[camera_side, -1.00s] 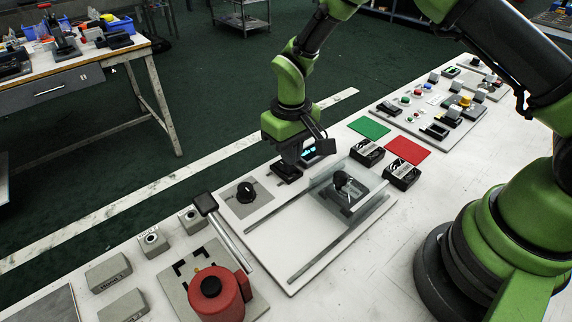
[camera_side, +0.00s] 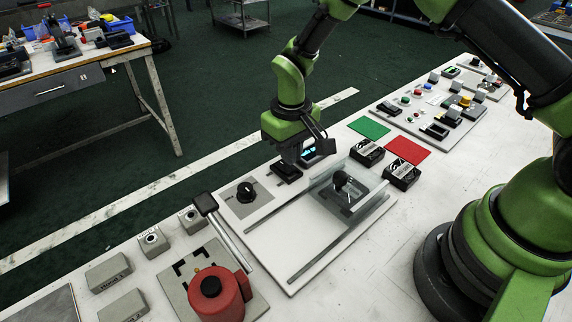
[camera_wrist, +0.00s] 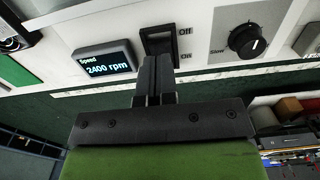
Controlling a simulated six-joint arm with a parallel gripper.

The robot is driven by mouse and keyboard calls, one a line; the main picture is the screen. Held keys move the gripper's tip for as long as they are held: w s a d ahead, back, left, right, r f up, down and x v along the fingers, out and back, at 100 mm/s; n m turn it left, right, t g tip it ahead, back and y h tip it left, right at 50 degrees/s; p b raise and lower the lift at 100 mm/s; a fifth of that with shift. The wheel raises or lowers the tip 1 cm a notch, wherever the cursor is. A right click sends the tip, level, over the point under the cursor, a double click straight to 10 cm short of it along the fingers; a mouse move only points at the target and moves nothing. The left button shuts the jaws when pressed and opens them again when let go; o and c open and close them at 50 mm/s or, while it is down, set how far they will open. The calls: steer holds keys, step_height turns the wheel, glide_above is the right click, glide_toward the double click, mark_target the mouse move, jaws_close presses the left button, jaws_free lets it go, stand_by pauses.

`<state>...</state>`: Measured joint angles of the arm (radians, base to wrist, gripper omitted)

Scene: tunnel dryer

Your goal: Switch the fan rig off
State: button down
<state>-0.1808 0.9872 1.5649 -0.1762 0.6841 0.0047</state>
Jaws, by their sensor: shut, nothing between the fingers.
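The fan rig's black rocker switch (camera_wrist: 156,34) shows in the wrist view, with "Off" and "On" printed beside it. The speed display (camera_wrist: 104,63) next to it is lit and reads 2400 rpm. A black dial (camera_wrist: 248,41) marked "Slow" sits on the other side. My gripper (camera_wrist: 158,60) is shut and empty, its fingertips at the switch's edge and partly covering it. I cannot tell whether they touch. In the side view my gripper (camera_side: 289,164) points down at the switch, which is partly hidden. The dial (camera_side: 246,192) lies to its left.
A clear cover (camera_side: 372,212) on rails stands close to the right of my gripper, over a dark device. Black labelled boxes (camera_side: 367,152), a green mat (camera_side: 370,128) and a red mat (camera_side: 407,151) lie beyond.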

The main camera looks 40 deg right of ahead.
steer(key=shift+f, duration=1.3)
stand_by(0.5)
steer(key=shift+r, duration=3.5)
steer(key=shift+r, duration=0.15)
step_height(320, 180, up, 7)
steer(key=t, duration=0.1)
glide_above(290, 169)
steer(key=s, duration=0.2)
steer(key=s+d+r+m+t+y, duration=0.1)
steer(key=s+d+r+m+t, duration=0.1)
steer(key=s+r, duration=0.5)
steer(key=s+d+r+m+t, duration=0.1)
steer(key=s+r+t, duration=0.1)
steer(key=s, duration=0.4)
steer(key=s+r+m+t+y, duration=0.1)
steer(key=s+r+t, duration=0.1)
steer(key=s+r, duration=0.3)
steer(key=shift+s+d+r, duration=0.15)
steer(key=shift+s+d, duration=0.2)
steer(key=shift+s, duration=0.35)
